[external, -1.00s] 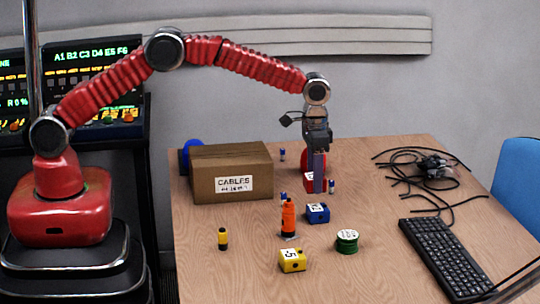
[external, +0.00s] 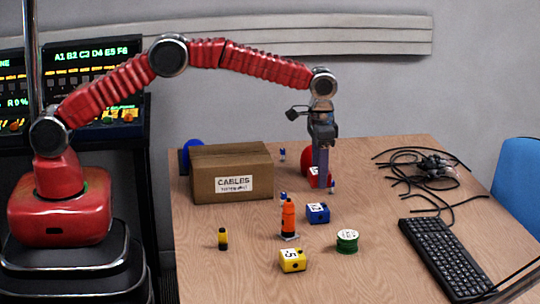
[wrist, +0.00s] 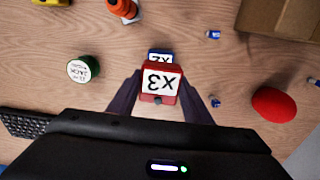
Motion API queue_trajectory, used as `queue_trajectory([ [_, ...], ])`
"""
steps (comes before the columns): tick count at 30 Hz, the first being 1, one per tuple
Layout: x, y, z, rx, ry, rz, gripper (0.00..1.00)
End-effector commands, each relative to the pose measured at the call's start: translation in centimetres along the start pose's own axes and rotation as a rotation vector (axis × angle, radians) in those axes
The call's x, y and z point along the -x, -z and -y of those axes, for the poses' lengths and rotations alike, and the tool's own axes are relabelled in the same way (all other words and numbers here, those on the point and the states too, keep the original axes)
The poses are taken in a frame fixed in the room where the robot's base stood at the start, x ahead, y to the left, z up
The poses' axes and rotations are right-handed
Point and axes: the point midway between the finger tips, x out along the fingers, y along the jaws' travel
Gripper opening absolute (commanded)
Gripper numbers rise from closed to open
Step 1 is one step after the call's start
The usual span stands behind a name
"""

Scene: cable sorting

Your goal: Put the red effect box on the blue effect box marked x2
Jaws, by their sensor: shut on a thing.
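My gripper (external: 320,182) is shut on the red effect box (external: 313,171) and holds it a little above the table. In the wrist view the red effect box (wrist: 158,84), labelled x3, sits between the two dark fingers. The blue effect box (external: 318,213) rests on the table, nearer the front than my gripper. In the wrist view the blue effect box (wrist: 160,54), marked x2, is partly hidden behind the red one. The two are apart in the external view.
A cardboard box (external: 205,182) labelled CABLES stands left. An orange bottle-like thing (external: 288,218), a green spool (external: 347,241) and a yellow box (external: 292,261) lie near the blue box. A red round thing (wrist: 272,104) is close to my gripper. A keyboard (external: 440,255) lies right.

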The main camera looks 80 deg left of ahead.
Motion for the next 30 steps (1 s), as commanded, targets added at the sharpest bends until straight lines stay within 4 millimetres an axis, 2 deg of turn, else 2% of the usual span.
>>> queue_trajectory([
  [4, -1.7, 0.0, 0.0, 0.000, 0.000, -0.001, 0.19],
  [16, -2.3, 0.0, 0.0, 0.000, 0.000, -0.001, 0.19],
  [25, -6.1, 0.0, 0.0, 0.001, 0.000, -0.001, 0.19],
  [30, -6.9, 0.1, 0.0, 0.001, 0.000, -0.003, 0.19],
])
